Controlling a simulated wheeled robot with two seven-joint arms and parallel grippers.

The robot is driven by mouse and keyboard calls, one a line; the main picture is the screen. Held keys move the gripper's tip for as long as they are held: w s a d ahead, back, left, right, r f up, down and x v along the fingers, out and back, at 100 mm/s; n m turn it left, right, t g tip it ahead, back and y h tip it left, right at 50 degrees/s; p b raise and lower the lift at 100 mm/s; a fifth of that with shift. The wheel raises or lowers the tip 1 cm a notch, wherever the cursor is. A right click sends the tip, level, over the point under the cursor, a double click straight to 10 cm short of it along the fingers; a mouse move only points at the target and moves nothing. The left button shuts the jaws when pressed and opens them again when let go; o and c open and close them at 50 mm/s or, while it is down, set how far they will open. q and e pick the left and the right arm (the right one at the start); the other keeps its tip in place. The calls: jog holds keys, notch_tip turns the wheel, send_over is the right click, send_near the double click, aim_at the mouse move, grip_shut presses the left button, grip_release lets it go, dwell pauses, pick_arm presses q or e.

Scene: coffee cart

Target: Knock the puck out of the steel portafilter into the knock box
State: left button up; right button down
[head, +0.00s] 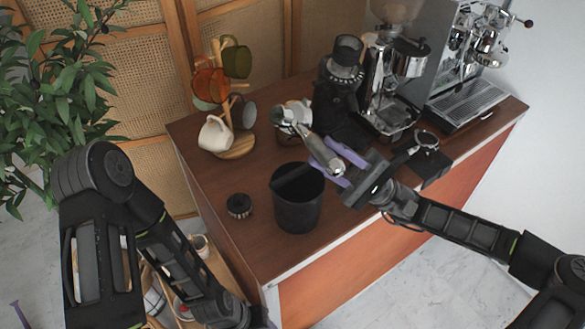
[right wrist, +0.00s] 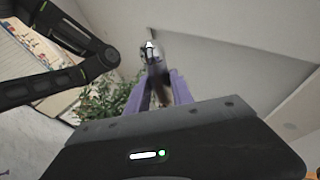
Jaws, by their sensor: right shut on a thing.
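The steel portafilter (head: 322,154) is held by its handle in my right gripper (head: 321,150), whose purple fingers close on both sides of it. Its metal head points up and left in the head view, above the counter behind the knock box. The puck cannot be made out. In the right wrist view the portafilter (right wrist: 153,58) sticks out beyond the purple fingers. The knock box (head: 297,212) is a black open bin with a bar across its mouth, on the counter in front of the portafilter. My left arm shows at the left, but its gripper is not visible.
A mug tree (head: 238,147) with several mugs stands behind left. A grinder (head: 392,75) and espresso machine (head: 450,70) stand at the back right. A small black round tool (head: 239,206) lies left of the knock box. A black mat (head: 432,166) lies right.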

jog(key=shift+d, duration=0.1)
jog(key=w+d+f+m+t+h+b, duration=0.1)
jog(key=d+f+m+t+h, duration=0.3)
jog(key=f+t, duration=0.4)
jog(key=w+d+f+m+t+h+b, duration=0.2)
jog(key=d+f+m+t+h, duration=0.2)
jog(key=f+t, duration=0.4)
jog(key=w+d+f+m+t+h+b, duration=0.1)
jog(key=d+f+m+t+h, duration=0.4)
jog(key=f+t, duration=0.3)
jog(key=shift+w+d+f+t+h, duration=0.15)
jog(key=shift+w+f+t+h, duration=0.1)
jog(key=shift+w+t+h, duration=0.2)
jog(key=shift+s, duration=0.1)
